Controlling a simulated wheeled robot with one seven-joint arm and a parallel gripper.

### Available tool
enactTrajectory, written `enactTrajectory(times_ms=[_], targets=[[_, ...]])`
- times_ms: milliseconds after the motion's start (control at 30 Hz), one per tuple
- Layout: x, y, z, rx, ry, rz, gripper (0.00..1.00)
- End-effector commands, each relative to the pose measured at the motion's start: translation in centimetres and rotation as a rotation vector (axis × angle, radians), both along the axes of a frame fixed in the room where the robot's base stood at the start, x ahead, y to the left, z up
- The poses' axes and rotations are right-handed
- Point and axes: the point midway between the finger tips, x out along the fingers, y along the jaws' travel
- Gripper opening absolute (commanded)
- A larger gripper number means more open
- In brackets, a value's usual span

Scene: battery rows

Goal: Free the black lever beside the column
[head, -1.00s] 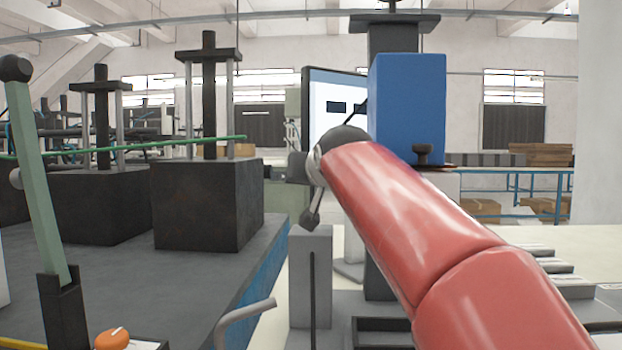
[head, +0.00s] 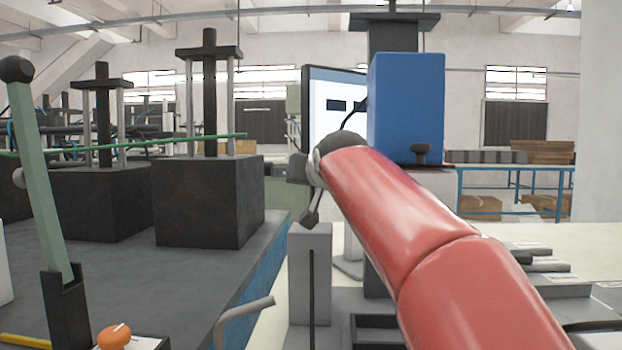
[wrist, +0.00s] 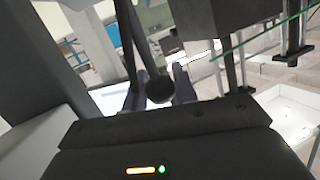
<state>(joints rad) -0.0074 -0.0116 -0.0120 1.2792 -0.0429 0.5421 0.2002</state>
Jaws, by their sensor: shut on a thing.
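The black lever (head: 313,207) is a short dark rod standing at the top of a grey slotted post (head: 310,262) in the head view. My gripper (head: 299,168) is at the upper end of this rod, partly hidden by my red arm. In the wrist view, a dark round knob (wrist: 158,90) on a thin rod sits between the fingers of my gripper (wrist: 157,100), which is shut on it. The lower end of the lever is hard to make out against the post.
A green lever (head: 37,180) with a black ball stands at the left, near an orange knob (head: 114,336). A bent grey handle (head: 243,312) is left of the post. A blue box (head: 407,108) and a screen (head: 332,118) stand behind my arm. Dark blocks (head: 208,202) fill the left platform.

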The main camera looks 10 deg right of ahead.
Motion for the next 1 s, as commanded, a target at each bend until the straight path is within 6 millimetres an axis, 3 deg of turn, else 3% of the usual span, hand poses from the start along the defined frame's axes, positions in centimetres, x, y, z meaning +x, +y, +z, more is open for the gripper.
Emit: enactTrajectory(times_ms=[33, 567, 600, 733, 1000], targets=[[0.31, -0.47, -1.18, -0.002, 0.026, -0.009, 0.0], [0.34, -0.53, -1.23, -0.003, 0.027, -0.01, 0.0], [0.34, -0.54, -1.23, -0.003, 0.027, -0.01, 0.29], [0.29, -0.49, -1.05, -0.003, 0.023, -0.009, 0.46], [0.11, -0.21, -0.58, -0.001, 0.013, -0.004, 0.49]])
